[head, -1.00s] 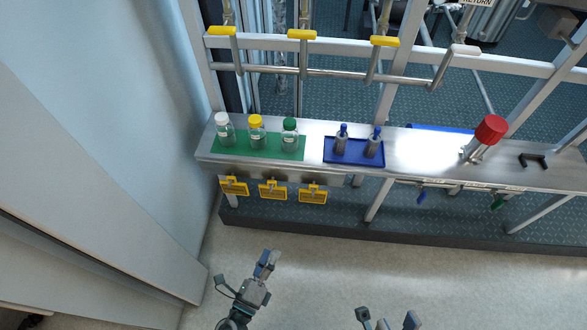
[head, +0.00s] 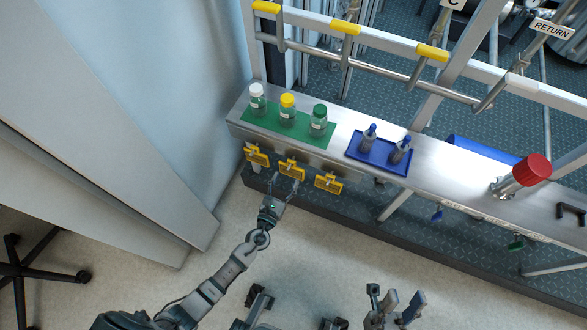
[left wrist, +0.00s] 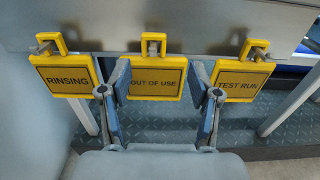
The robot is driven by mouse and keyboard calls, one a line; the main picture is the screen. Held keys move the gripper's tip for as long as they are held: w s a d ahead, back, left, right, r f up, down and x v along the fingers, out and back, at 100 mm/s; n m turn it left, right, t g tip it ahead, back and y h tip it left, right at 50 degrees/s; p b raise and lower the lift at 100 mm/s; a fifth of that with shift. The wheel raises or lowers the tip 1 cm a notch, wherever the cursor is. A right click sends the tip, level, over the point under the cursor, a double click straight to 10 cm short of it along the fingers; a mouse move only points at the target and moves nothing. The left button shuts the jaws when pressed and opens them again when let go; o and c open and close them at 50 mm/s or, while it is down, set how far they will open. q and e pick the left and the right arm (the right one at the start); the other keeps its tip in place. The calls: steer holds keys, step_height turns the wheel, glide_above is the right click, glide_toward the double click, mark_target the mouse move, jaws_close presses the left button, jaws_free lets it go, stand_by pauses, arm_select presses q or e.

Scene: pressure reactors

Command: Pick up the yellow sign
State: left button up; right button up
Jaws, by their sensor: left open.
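Three yellow signs hang from hooks along the front edge of the metal shelf. In the left wrist view they read RINSING (left wrist: 66,80), OUT OF USE (left wrist: 153,84) and TEST RUN (left wrist: 240,80). They also show in the head view: left sign (head: 257,156), middle sign (head: 292,168), right sign (head: 328,184). My left gripper (head: 285,181) is open and empty, facing the middle sign. In the left wrist view its fingers (left wrist: 165,90) stand on either side of that sign; contact cannot be told. My right gripper (head: 400,304) is low in the head view, its fingers apart and empty.
On the shelf (head: 335,140), a green mat (head: 270,117) holds bottles with white, yellow and green caps. A blue tray (head: 365,160) holds two blue-topped items. A red-capped valve (head: 532,170) stands at right.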

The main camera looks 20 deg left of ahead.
mark_target(289, 165)
arm_select(q)
steer(key=shift+w+d, duration=0.15)
steer(key=shift+w, duration=0.55)
steer(key=w, duration=0.1)
steer(key=w+a+b, duration=0.1)
steer(key=w, duration=0.2)
steer(key=shift+w+a+f, duration=0.15)
steer(key=shift+w+f, duration=0.15)
steer(key=shift+w, duration=0.25)
steer(key=shift+d+r, duration=0.25)
steer(key=shift+d, duration=0.1)
steer(key=shift+c, duration=0.9)
steer(key=c, duration=0.8)
steer(key=shift+a, duration=0.25)
jaws_close()
